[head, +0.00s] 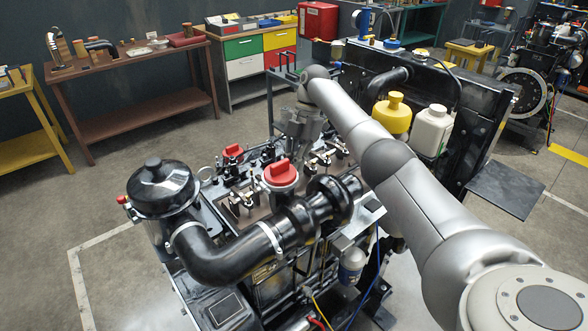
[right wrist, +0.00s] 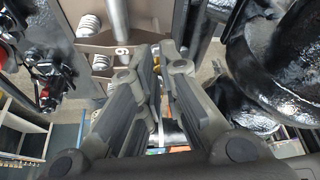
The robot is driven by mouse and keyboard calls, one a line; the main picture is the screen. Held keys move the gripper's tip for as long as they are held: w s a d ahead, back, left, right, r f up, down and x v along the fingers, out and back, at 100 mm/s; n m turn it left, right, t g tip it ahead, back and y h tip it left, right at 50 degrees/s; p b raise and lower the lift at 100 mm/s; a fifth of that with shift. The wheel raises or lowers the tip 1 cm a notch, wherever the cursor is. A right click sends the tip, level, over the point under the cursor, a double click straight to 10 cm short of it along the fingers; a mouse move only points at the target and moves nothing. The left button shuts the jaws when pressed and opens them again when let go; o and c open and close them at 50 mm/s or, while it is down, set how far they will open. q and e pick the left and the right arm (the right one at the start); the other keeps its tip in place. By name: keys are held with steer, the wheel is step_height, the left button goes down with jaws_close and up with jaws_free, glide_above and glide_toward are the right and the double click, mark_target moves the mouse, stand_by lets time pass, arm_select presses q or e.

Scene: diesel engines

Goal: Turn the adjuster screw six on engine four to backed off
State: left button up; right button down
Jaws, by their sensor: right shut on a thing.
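My right gripper (head: 299,136) reaches down onto the open top of the engine (head: 262,262) in the head view. In the right wrist view, its two fingers (right wrist: 163,62) are close together, shut on a small part. Only a small brassy bit of this adjuster screw (right wrist: 156,58) shows between the fingers; the rest is hidden. How far the screw is turned cannot be told. My left gripper is not in view.
A black intake pipe (head: 225,262) and an air filter (head: 160,188) stand at the engine's front left. A red cap (head: 279,172) rises near the gripper. Yellow (head: 392,115) and white (head: 433,130) bottles stand right of my arm. A workbench (head: 135,62) is behind.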

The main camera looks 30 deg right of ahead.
stand_by(0.3)
steer(key=c, duration=1.5)
jaws_free()
steer(key=shift+r, duration=0.15)
step_height(320, 180, up, 10)
steer(key=shift+f, duration=0.1)
